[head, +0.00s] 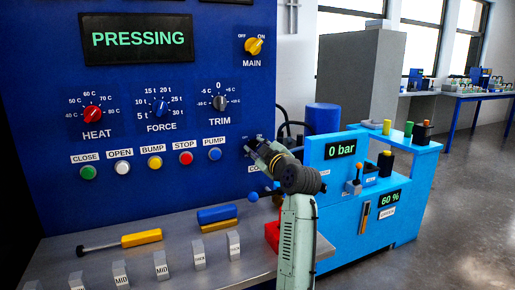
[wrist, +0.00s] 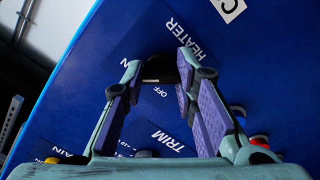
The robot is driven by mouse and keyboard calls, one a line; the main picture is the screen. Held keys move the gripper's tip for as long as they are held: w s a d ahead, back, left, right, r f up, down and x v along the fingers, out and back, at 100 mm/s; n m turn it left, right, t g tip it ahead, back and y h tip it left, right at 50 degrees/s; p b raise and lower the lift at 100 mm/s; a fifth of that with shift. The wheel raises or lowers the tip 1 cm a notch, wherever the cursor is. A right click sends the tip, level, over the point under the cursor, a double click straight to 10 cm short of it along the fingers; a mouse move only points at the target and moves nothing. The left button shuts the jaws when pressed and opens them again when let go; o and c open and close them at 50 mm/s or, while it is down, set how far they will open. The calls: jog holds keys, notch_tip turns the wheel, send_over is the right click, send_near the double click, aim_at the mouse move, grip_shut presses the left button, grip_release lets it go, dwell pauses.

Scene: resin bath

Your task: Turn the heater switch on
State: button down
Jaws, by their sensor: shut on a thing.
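The heater switch (wrist: 161,68) is a dark knob on the blue panel, seen in the wrist view beside the HEATER label and an OFF mark. My gripper (wrist: 159,73) has a fingertip on each side of the knob and is shut on it. A small pale mark shows on the knob's near edge; I cannot tell which setting it points to. In the head view my gripper (head: 257,150) reaches the panel's right edge below the MAIN switch (head: 254,46), and hides the heater switch.
The panel (head: 130,75) also carries the HEAT (head: 92,113), FORCE (head: 160,107) and TRIM (head: 219,102) dials and a row of push buttons. A grey bench (head: 150,262) below holds a yellow-handled tool (head: 141,238) and several labelled blocks. A light-blue unit (head: 345,225) stands right of my arm.

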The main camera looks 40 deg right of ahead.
jog(key=c, duration=1.3)
grip_release()
jog(key=v, duration=1.2)
jog(key=shift+s+d+f, duration=0.1)
